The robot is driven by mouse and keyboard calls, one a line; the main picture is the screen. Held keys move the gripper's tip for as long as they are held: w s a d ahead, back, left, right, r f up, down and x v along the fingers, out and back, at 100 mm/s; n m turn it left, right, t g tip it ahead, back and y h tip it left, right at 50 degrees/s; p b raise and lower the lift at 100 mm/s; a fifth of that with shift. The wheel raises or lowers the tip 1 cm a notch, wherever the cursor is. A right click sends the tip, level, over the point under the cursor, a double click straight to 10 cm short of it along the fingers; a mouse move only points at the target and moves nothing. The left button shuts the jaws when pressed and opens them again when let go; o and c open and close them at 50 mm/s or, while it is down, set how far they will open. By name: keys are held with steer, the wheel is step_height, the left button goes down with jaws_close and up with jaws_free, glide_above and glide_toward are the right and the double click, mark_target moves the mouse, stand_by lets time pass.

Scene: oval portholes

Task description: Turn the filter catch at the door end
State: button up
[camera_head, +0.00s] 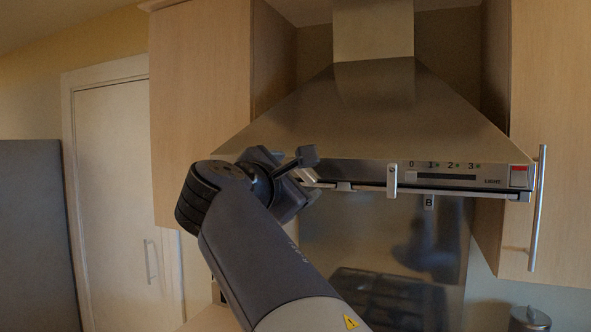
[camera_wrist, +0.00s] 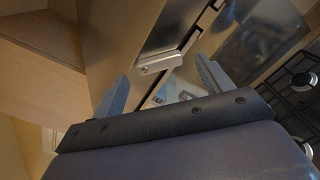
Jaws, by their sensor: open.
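The range hood (camera_head: 350,125) has a metal catch (camera_head: 392,180) standing upright across the middle of its front lower edge. The door (camera_head: 115,190) is at the left, so the hood's left end is the door end. In the wrist view a pale metal catch (camera_wrist: 158,64) lies under the hood edge, just beyond and between my fingertips. My gripper (camera_head: 306,168) is at the hood's left lower corner and hides that corner in the head view. In the wrist view my gripper (camera_wrist: 162,78) is open, with nothing between its fingers. I cannot tell whether a finger touches the catch.
A small tag marked 8 (camera_head: 428,202) hangs under the hood. The control strip (camera_head: 445,172) has a red switch (camera_head: 519,177) at its right end. Wooden cupboards (camera_head: 200,110) flank the hood closely. The space under the hood is clear.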

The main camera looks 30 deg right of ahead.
steer(key=shift+x, duration=1.05)
steer(key=shift+c, duration=0.2)
steer(key=c, duration=0.9)
steer(key=shift+c, duration=0.2)
steer(key=shift+f, duration=0.1)
steer(key=shift+w+a+f+m+b, duration=0.1)
steer(key=shift+w+a+m+b, duration=0.1)
steer(key=shift+m+b, duration=1)
steer(key=shift+w+a+f+m+b, duration=0.15)
steer(key=shift+m+b, duration=0.25)
steer(key=shift+m, duration=1.45)
steer(key=shift+w+a+r+m+b, duration=0.1)
steer(key=shift+w+a+m+b, duration=0.1)
steer(key=shift+m+b, duration=1)
steer(key=shift+m+p, duration=0.35)
steer(key=shift+m, duration=0.2)
